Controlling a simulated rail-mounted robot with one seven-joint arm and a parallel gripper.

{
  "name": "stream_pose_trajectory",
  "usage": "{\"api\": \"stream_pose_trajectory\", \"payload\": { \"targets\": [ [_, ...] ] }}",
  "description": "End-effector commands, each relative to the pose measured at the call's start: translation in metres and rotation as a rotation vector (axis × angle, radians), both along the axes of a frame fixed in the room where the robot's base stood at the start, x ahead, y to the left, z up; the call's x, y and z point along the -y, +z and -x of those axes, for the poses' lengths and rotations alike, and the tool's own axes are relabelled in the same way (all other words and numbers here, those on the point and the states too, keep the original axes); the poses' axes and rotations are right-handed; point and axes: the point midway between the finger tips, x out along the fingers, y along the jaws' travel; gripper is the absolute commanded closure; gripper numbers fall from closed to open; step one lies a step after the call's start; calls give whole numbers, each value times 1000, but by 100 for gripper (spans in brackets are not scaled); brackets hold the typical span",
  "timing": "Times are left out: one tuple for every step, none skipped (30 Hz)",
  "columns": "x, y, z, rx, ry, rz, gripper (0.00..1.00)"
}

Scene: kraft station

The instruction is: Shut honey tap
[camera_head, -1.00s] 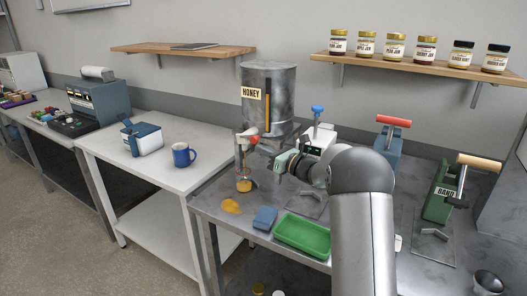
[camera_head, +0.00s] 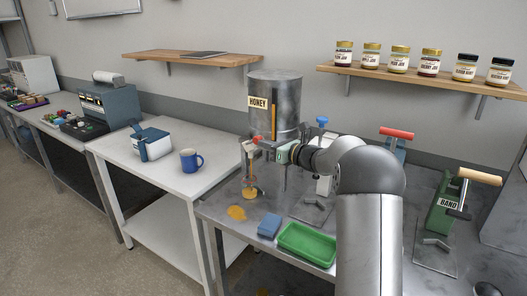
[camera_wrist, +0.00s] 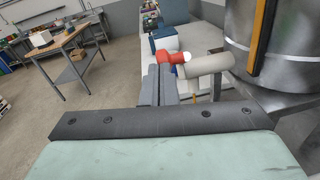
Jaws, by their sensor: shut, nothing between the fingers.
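The grey metal honey tank (camera_head: 287,97) stands on legs at the back of the metal bench, with a HONEY label and an amber sight strip. Its tap, a cream pipe with a red end (camera_wrist: 172,57), shows in the wrist view just beyond my fingertips. In the head view the red part (camera_head: 257,139) is low on the tank's front left. My gripper (camera_head: 268,145) is shut and empty, close beside the tap; contact cannot be told. Its closed fingers (camera_wrist: 165,82) also show in the wrist view. A small jar (camera_head: 249,191) with amber content stands below the tap.
A honey puddle (camera_head: 237,213), a blue sponge (camera_head: 269,225) and a green tray (camera_head: 307,245) lie at the bench front. A blue mug (camera_head: 191,160) stands on the white table to the left. A green BAND press (camera_head: 447,210) stands at the right.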

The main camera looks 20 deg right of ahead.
Motion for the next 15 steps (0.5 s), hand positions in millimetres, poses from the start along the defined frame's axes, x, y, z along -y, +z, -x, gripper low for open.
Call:
{"api": "stream_pose_trajectory", "payload": {
  "targets": [
    [-1,7,-2,2,0,0,100],
    [-2,10,-3,3,0,0,100],
    [-4,15,-5,3,0,0,100],
    [-5,18,-6,2,1,0,100],
    [-6,21,-7,2,0,0,100],
    [-8,25,-9,2,0,0,100],
    [-10,28,-11,2,0,0,100],
    [-11,31,-12,2,0,0,100],
    [-13,34,-14,2,0,-1,100],
    [-15,36,-15,1,1,-1,100],
    [-16,39,-17,1,1,0,100],
    [-18,42,-19,2,1,0,100],
    [-19,44,-20,2,1,0,100],
    [-21,46,-22,2,0,0,100],
    [-23,48,-24,2,0,-1,100]
  ]
}}
